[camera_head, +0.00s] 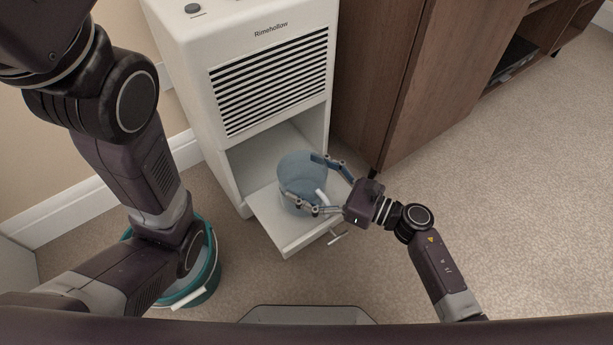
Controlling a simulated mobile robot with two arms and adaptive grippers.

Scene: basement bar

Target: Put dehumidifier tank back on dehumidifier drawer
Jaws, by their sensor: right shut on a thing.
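The dehumidifier (245,75) is a tall white unit with a dark slatted grille, standing behind the work area. The tank (300,178) is a translucent blue round bucket with a white grip, upright over the drawer. I cannot tell whether its base touches the drawer. My right gripper (319,184) reaches in from the right, its fingers shut on the tank. My left arm comes in from the left; its gripper is not visible.
A teal bucket (212,262) with a white handle grip stands on the carpet at the left, partly hidden by my left arm. A dark wooden cabinet (400,80) stands right of the dehumidifier. Carpet (530,200) at the right is clear.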

